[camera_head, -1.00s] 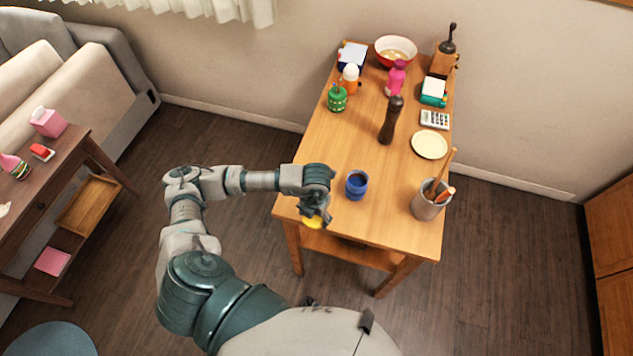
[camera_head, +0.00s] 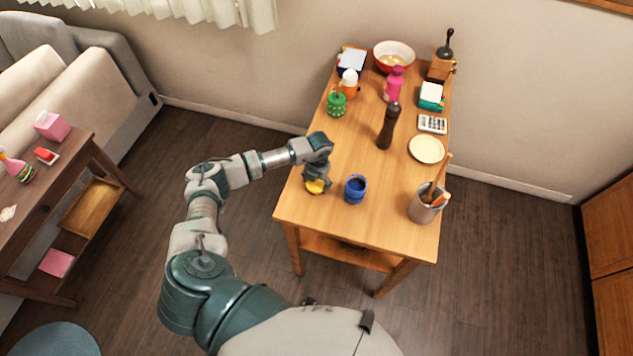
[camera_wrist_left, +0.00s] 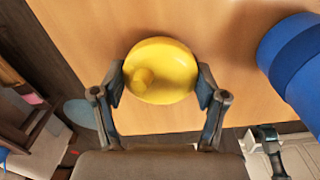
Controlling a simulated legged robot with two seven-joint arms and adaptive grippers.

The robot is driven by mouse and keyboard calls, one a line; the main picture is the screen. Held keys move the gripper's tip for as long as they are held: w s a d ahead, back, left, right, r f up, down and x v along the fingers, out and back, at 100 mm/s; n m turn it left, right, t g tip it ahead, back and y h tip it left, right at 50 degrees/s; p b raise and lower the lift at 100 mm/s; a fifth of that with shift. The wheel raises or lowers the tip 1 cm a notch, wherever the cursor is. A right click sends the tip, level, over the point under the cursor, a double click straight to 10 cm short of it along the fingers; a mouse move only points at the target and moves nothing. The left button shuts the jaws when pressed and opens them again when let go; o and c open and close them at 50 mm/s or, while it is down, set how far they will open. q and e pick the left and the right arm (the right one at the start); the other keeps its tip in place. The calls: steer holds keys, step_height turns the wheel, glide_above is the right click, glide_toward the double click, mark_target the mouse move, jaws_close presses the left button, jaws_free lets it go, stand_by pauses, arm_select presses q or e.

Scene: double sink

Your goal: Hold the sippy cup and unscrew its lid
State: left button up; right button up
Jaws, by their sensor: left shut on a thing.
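My left gripper (camera_head: 315,184) is shut on a round yellow lid with a short spout. The lid (camera_head: 316,187) is at the front left part of the wooden table, near its left edge. In the left wrist view the lid (camera_wrist_left: 160,72) sits between the two fingertips (camera_wrist_left: 160,84). I cannot tell whether it touches the tabletop. The blue cup (camera_head: 355,189) stands upright and open on the table, just right of the lid and apart from it. Part of the blue cup (camera_wrist_left: 295,65) shows at the right of the wrist view. My right gripper is not in view.
The wooden table (camera_head: 300,209) also bears a grey utensil holder (camera_head: 423,207) at the right, a plate (camera_head: 426,149) and a dark pepper mill (camera_head: 388,126). A green container (camera_head: 336,103) and other items stand farther back. The tabletop between cup and mill is clear.

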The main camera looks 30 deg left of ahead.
mark_target(318, 183)
arm_select(q)
steer(key=shift+f, duration=0.25)
steer(key=shift+d, duration=0.2)
steer(key=o, duration=1.3)
steer(key=shift+a, duration=0.1)
steer(key=shift+r, duration=0.3)
steer(key=r+b, duration=0.1)
steer(key=r, duration=1)
steer(key=shift+d+r+b, duration=0.2)
steer(key=shift+r+b, duration=0.05)
steer(key=shift+b, duration=0.15)
